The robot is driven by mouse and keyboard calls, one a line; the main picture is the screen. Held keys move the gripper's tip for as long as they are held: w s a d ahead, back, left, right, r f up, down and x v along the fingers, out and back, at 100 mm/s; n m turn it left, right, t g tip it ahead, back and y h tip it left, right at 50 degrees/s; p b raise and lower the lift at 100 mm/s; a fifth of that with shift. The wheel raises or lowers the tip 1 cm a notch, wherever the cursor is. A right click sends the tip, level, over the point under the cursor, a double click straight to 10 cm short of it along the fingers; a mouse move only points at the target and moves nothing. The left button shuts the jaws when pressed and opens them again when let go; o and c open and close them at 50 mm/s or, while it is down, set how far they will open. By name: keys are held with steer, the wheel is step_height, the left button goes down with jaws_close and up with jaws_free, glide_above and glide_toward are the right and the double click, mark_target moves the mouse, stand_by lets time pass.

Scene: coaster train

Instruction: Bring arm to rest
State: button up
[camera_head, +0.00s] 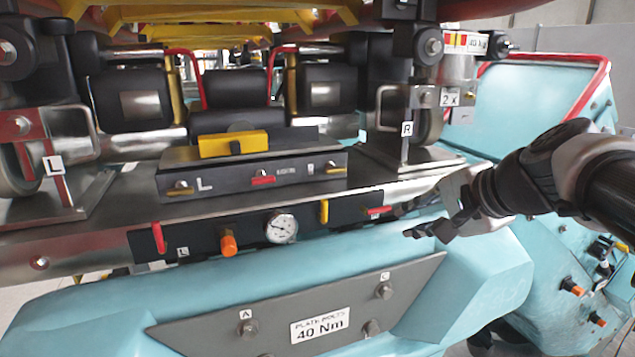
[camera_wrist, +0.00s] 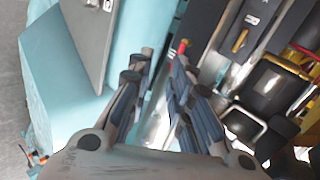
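My gripper (camera_head: 408,220) reaches in from the right in the camera_head view, on my dark arm. It is in front of the right end of the black valve strip, above the light blue body. In the camera_wrist view the two fingers of my gripper (camera_wrist: 160,66) are apart, with nothing held between them. A red lever (camera_head: 376,210) on the strip lies just beyond the fingertips. It also seems to show close to the fingers in the camera_wrist view (camera_wrist: 182,47).
The black strip carries a gauge (camera_head: 282,228), an orange knob (camera_head: 228,244) and coloured levers. A yellow block (camera_head: 233,144) sits on a dark box behind. A grey plate (camera_head: 300,310) marked 40 Nm is below. A red-edged blue panel (camera_head: 545,100) stands behind my arm.

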steer(key=s+a+f+n+g+h+b, duration=0.1)
steer(key=s+a+f+n+g, duration=0.2)
steer(key=s+f, duration=0.35)
steer(key=s+a+f+n+b, duration=0.2)
steer(key=s+a+f+n, duration=0.2)
steer(key=s+f, duration=0.3)
steer(key=s+d+f+n+g+h+b, duration=0.1)
steer(key=s+f+n+g+h+b, duration=0.1)
steer(key=s+f+n, duration=0.4)
steer(key=s+f, duration=0.4)
steer(key=s, duration=0.2)
steer(key=shift+d+h, duration=0.3)
steer(key=shift+h, duration=0.1)
